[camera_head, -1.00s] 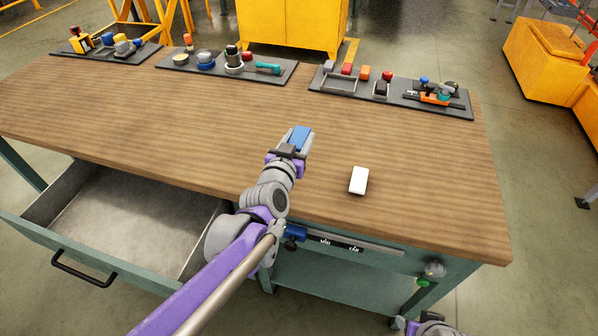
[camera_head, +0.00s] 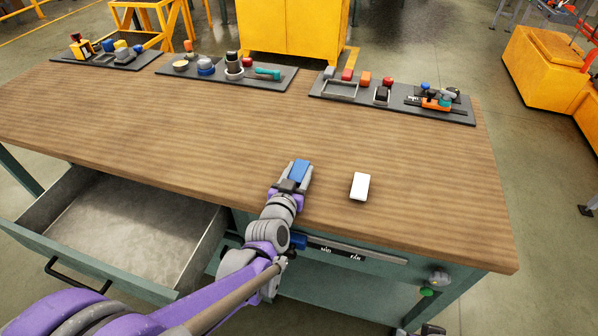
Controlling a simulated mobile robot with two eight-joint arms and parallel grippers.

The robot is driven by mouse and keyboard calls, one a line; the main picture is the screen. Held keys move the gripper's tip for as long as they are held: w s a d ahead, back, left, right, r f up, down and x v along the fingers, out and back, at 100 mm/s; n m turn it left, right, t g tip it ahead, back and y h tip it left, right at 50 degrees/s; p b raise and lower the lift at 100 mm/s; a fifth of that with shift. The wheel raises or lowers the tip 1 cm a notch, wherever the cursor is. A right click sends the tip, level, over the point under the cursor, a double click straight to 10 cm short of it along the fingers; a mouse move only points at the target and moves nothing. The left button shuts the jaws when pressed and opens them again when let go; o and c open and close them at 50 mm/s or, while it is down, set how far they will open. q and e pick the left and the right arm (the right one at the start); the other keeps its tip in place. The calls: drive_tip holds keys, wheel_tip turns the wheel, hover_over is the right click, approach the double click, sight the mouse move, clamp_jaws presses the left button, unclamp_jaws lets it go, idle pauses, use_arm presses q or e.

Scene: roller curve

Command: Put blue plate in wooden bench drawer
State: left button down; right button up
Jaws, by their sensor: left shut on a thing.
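The blue plate (camera_head: 300,170) is a small blue block held between the fingers of my left gripper (camera_head: 296,174). The gripper is shut on it over the front part of the wooden bench top (camera_head: 200,125); I cannot tell whether the plate touches the wood. The bench drawer (camera_head: 120,225) is pulled open at the lower left, below the bench top. Its grey metal inside looks empty, and my left arm passes in front of its right end.
A white block (camera_head: 360,186) lies on the bench right of my left gripper. Dark trays (camera_head: 228,72) with several coloured parts line the back edge. The middle of the bench is clear. The open drawer's front and black handle (camera_head: 75,277) stick out at lower left.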

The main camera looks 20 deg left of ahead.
use_arm(q)
drive_tip(key=shift+f, duration=0.1)
drive_tip(key=c, duration=0.8)
unclamp_jaws()
drive_tip(key=shift+f, duration=0.1)
drive_tip(key=o, duration=0.5)
drive_tip(key=shift+c, duration=0.2)
